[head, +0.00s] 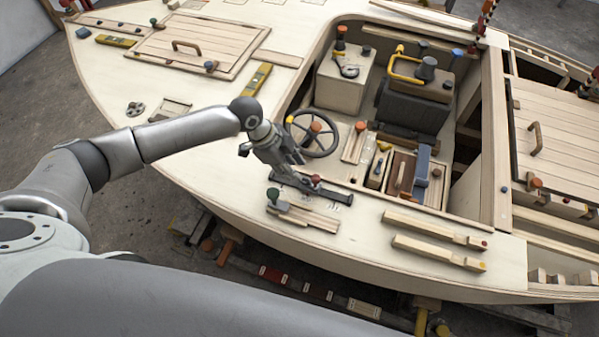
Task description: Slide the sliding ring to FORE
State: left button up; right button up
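A dark metal track (325,191) lies on the pale side deck, left of the cockpit opening. A small red-topped piece (316,179) sits on or beside the track near its middle. I cannot make out for sure which part is the sliding ring, and the small marks beside the track are too small to read as FORE. My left gripper (287,170) points down at the track's left part, just left of the red-topped piece. My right gripper is not in view.
A steering wheel (314,134) stands just behind the gripper in the cockpit. A wooden block with a green-grey knob (273,195) lies close in front of the track. Two wooden bars (438,252) lie to the right. The foredeck has a hatch with a handle (187,45).

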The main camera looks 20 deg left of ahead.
aim_at(309, 185)
pick_arm(q)
jog(key=shift+p+x, duration=0.35)
jog(key=shift+x, duration=2.4)
grip_shut()
